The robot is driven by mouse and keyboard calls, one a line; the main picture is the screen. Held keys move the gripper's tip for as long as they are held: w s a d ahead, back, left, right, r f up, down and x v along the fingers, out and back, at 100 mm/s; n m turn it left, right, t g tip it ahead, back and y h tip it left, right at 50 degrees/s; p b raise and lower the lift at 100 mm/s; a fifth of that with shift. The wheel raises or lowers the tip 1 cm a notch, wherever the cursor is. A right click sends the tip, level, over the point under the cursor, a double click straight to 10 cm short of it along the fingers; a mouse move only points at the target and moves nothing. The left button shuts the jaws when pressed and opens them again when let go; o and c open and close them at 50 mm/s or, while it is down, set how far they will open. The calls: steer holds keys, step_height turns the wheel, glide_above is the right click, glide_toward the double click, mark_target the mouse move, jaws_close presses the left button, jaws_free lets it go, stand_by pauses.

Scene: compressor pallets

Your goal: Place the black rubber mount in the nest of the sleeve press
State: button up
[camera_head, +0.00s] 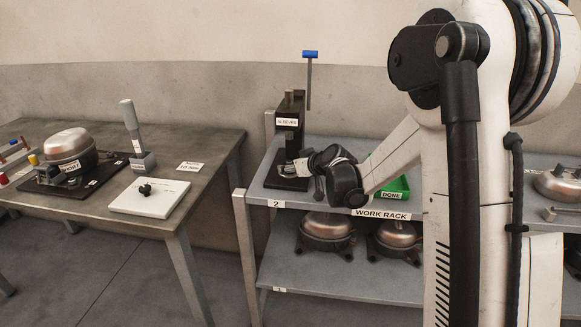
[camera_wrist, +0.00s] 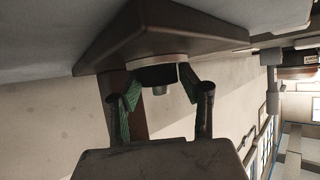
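The sleeve press (camera_head: 290,135), a dark upright frame with a blue-tipped lever and a "SLEEVES" label, stands on the rack's upper shelf. My gripper (camera_head: 312,165) is low in front of it and hides its nest in the head view. The wrist view looks upside down at the press base (camera_wrist: 160,38), with the pale round nest (camera_wrist: 156,58) on it. A black cylindrical piece with a small grey stub, apparently the rubber mount (camera_wrist: 158,76), is at the nest. My gripper's green-padded fingers (camera_wrist: 160,88) stand on either side of it; whether they touch it is unclear.
A green "DONE" bin (camera_head: 393,188) is right of the press, partly behind my arm. Compressors (camera_head: 327,232) sit on the lower shelf.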

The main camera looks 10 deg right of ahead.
steer(key=shift+o, duration=1.1)
steer(key=shift+r, duration=0.15)
steer(key=p+v, duration=0.1)
steer(key=v, duration=0.9)
steer(key=shift+s+d+r+p, duration=0.15)
steer(key=shift+s+p, duration=0.15)
steer(key=shift+p, duration=0.05)
steer(key=s+a+r+m+g+h, duration=0.1)
steer(key=s+a+r, duration=0.15)
steer(key=s, duration=0.55)
steer(key=s+a+r+m+g+h, duration=0.1)
steer(key=s+a+r+g, duration=0.15)
steer(key=s, duration=0.55)
steer(key=s+d+f+m+h, duration=0.1)
steer(key=s+m+h, duration=0.1)
steer(key=s, duration=1.7)
steer(key=shift+g+h, duration=0.3)
steer(key=shift+g, duration=0.15)
